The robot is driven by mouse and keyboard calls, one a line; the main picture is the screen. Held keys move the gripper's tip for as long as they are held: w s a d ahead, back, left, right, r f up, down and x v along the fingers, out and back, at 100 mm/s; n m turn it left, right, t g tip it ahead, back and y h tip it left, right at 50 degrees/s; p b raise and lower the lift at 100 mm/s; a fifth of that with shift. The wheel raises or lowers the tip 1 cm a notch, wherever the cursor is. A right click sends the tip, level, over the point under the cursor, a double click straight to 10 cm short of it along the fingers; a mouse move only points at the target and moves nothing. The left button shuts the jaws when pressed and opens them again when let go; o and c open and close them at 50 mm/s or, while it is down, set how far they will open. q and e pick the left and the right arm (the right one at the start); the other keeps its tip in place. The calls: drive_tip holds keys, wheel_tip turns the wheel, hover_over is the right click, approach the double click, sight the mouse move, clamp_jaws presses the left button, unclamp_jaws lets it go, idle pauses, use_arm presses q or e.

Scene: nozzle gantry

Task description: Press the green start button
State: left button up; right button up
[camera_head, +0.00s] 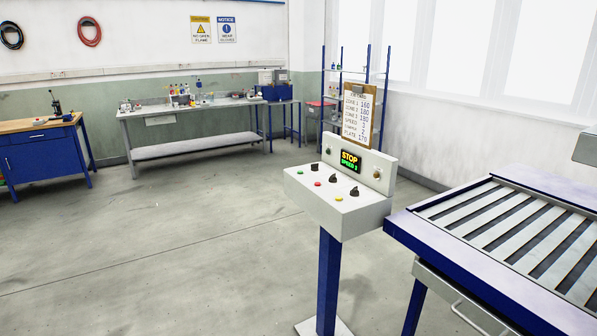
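The green button (300,172) is a small round disc at the left end of the sloped top of a white control console (338,211). A red button (318,184) and a yellow button (339,198) sit to its right along the front row. Black knobs (333,179) stand behind them. The console's small display (350,161) reads "STOP" and "SPEED 3". Neither of my grippers shows in the head view.
The console stands on a blue post (329,281). A blue-framed slatted conveyor table (443,251) is close at its right. A clipboard (358,115) with numbers rises behind it. Workbenches (190,109) line the far wall. The grey floor (180,230) left of the console is clear.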

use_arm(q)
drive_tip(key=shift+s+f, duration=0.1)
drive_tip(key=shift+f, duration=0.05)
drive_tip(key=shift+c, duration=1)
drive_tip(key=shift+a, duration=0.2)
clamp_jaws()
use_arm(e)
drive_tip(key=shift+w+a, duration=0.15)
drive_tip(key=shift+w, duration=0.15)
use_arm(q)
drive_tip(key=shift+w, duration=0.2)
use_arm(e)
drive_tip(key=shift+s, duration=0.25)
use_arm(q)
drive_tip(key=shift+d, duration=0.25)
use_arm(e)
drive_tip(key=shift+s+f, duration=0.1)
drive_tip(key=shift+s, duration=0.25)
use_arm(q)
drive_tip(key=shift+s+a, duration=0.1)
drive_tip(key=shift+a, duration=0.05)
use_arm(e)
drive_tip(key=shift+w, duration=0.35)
